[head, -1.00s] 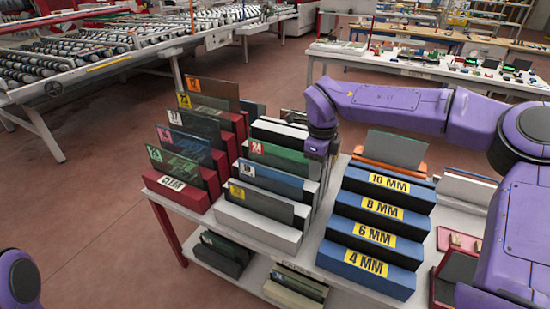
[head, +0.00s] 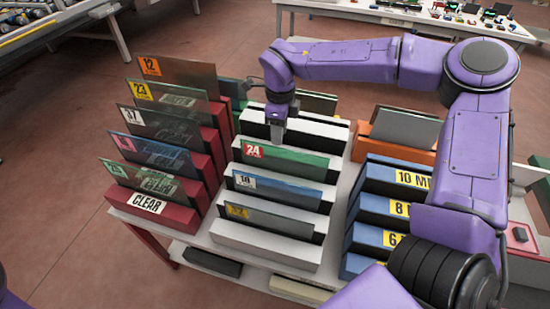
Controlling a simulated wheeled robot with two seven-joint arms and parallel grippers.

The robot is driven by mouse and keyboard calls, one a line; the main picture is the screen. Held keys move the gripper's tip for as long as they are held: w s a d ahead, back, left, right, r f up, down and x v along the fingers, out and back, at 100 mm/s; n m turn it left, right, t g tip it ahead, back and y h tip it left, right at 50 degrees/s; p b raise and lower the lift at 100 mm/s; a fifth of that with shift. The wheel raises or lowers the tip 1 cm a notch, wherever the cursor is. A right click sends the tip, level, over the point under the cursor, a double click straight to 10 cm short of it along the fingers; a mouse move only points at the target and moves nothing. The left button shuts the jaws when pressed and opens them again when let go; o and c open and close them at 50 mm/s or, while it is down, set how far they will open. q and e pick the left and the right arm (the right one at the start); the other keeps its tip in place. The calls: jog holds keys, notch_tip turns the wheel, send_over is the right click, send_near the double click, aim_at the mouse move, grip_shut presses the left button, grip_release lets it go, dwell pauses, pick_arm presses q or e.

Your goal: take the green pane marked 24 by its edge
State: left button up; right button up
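The green pane marked 24 (head: 300,163) stands upright in the back part of the white rack, with a red "24" label at its upper left corner. My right gripper (head: 278,141) points down at the middle of this pane's top edge, just above or behind it. I cannot tell whether it touches the pane. Its fingers are small and dark here, so their opening does not show. My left gripper is out of view.
In the white rack, a blue pane (head: 275,190) and a grey pane with a yellow label (head: 265,216) stand in front. The red CLEAR rack (head: 180,217) with several panes is on the left. Blue thickness blocks (head: 365,241) stand on the right, partly behind my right arm.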

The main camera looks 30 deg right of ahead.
aim_at(284, 150)
jog(key=f, duration=0.2)
jog(key=f+p, duration=0.1)
jog(key=f, duration=0.1)
jog(key=s+f+p, duration=0.1)
jog(key=f, duration=0.1)
jog(key=shift+d+f, duration=0.3)
jog(key=shift+f, duration=0.1)
jog(key=shift+s+r, duration=0.1)
jog(key=shift+s, duration=0.05)
jog(key=shift+s+r, duration=0.25)
jog(key=shift+s, duration=0.15)
grip_shut()
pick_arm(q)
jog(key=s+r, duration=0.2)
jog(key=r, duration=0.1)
pick_arm(e)
jog(key=shift+w+f, duration=0.1)
jog(key=shift+w, duration=0.05)
